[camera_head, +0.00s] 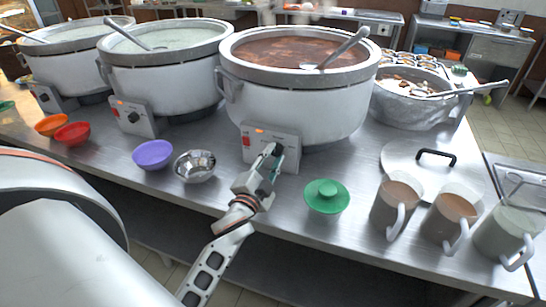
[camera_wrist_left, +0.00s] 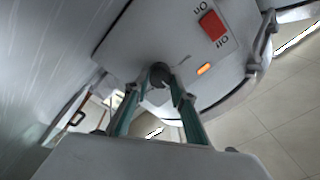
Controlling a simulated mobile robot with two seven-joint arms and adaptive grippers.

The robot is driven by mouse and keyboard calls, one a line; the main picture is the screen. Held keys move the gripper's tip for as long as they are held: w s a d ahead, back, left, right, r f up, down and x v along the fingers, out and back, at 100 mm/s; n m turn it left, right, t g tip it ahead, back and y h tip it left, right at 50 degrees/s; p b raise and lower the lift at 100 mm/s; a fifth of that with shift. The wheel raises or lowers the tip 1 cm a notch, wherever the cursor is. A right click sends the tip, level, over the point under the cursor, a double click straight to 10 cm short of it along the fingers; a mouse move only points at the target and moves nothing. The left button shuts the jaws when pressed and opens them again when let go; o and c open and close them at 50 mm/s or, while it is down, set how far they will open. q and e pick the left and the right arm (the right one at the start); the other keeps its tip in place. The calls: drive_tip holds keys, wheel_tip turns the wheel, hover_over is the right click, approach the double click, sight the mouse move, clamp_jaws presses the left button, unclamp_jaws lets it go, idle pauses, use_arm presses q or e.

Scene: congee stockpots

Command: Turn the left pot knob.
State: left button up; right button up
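Three big white stockpots stand in a row: a left pot (camera_head: 62,68), a middle pot (camera_head: 165,80) and a right pot (camera_head: 300,100) with brown contents. The middle pot's knob (camera_head: 133,117) sits on its control box. My left gripper (camera_head: 268,160) is at the right pot's control panel (camera_head: 288,150) and hides its knob in the head view. In the left wrist view, the dark round knob (camera_wrist_left: 160,74) is between the fingertips of my left gripper (camera_wrist_left: 159,82), which appear to touch it on both sides. A red switch (camera_wrist_left: 213,25) and a lit orange lamp (camera_wrist_left: 204,69) are beside it. My right gripper is not in view.
Several filled pitchers (camera_head: 450,215) and a flat lid (camera_head: 410,165) are at the right. Ladles lean in the pots.

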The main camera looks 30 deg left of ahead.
use_arm(q)
drive_tip(key=o, duration=0.4)
drive_tip(key=v, duration=1.2)
idle(0.3)
